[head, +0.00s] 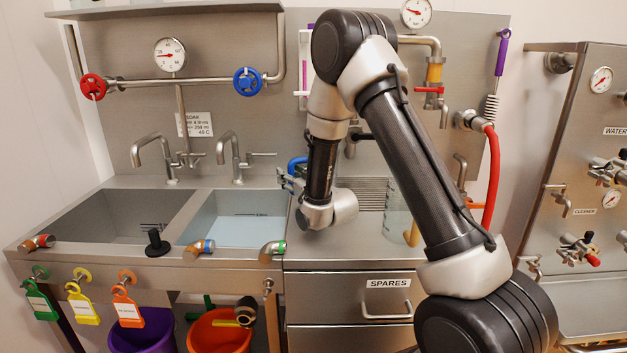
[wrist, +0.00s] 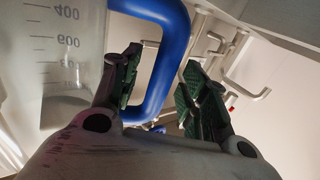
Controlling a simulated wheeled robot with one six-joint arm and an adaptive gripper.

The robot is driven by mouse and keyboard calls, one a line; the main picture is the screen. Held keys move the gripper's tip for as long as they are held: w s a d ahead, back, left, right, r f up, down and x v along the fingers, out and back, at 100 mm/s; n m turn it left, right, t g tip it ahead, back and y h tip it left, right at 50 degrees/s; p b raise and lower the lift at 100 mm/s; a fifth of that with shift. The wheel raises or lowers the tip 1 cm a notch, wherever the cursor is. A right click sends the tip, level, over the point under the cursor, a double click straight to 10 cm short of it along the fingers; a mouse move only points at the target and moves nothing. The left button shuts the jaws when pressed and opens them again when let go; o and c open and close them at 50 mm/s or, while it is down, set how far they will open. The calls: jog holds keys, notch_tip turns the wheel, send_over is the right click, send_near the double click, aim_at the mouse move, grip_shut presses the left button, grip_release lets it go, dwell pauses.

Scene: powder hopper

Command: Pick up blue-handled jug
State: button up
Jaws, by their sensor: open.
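The blue-handled jug (wrist: 75,60) is clear with printed volume marks and fills the left of the wrist view. Its blue handle (wrist: 178,55) loops to the right and passes between my gripper's two fingers (wrist: 160,90). The fingers are apart, with dark green pads, and I see no clear contact with the handle. In the head view, a bit of the blue handle (head: 297,164) shows beside my gripper (head: 288,181), above the counter right of the sinks. The jug's body is mostly hidden behind my arm there.
Another clear jug (head: 396,210) with an orange handle (head: 412,234) stands to the right, partly behind my arm. Two sink basins (head: 232,218) lie to the left, with taps (head: 235,155) behind. A drawer marked SPARES (head: 345,296) is below the counter.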

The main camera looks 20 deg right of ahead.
grip_shut()
jog(key=shift+r, duration=0.15)
